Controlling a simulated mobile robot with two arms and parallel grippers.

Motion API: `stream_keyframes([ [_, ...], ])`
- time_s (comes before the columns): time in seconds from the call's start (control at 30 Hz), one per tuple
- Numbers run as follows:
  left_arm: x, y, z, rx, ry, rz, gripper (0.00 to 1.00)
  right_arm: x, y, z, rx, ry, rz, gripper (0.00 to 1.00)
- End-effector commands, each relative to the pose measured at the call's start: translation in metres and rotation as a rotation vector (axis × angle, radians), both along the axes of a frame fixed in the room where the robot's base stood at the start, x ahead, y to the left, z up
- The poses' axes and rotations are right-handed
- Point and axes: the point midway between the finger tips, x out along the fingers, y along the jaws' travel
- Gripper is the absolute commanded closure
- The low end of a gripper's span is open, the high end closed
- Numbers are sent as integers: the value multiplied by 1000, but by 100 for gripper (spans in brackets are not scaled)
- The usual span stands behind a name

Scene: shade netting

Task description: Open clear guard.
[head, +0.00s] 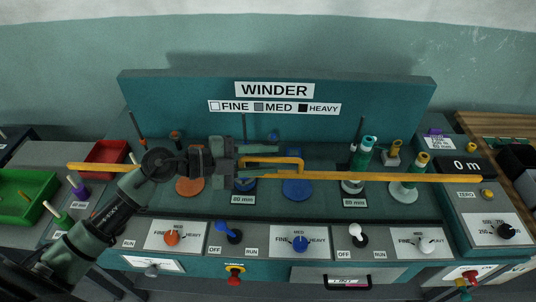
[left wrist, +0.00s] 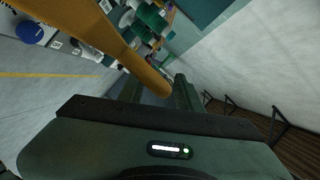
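The clear guard shows mainly by its long orange bar (head: 390,176), which runs across the front of the winder deck. Its transparent sheet is hard to make out. An orange handle (head: 285,160) stands out from the bar near the middle. My left gripper (head: 240,160) is at the left end of this handle, with its fingers apart. In the left wrist view, an orange bar (left wrist: 125,50) reaches down toward the space between the fingers (left wrist: 158,92). Whether the fingers touch it is unclear. My right gripper is out of view.
The WINDER backboard (head: 274,90) stands behind the deck. Spools (head: 405,188) stand at the right of the deck. A front panel carries several knobs and levers, including a blue knob (head: 301,244). A red tray (head: 106,157) and green tray (head: 25,190) are at left.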

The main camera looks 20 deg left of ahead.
Motion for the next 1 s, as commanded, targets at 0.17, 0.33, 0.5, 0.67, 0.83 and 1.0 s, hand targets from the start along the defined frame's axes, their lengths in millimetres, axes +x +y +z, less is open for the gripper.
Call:
stream_keyframes([
  [0.17, 3, -5, -1, 0, 0, 0, 66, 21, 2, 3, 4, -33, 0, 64],
  [0.33, 3, -5, -2, 0, 0, 0, 66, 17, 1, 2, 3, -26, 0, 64],
  [0.5, 3, -5, -1, 0, 0, 0, 100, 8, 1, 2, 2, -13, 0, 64],
  [0.67, 3, -5, -1, 0, 0, 0, 100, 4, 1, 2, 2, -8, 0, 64],
  [0.83, 3, -5, -1, -1, 0, -1, 100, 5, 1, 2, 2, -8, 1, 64],
  [1.0, 3, -5, -1, -1, 0, -1, 100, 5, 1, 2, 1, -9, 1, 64],
])
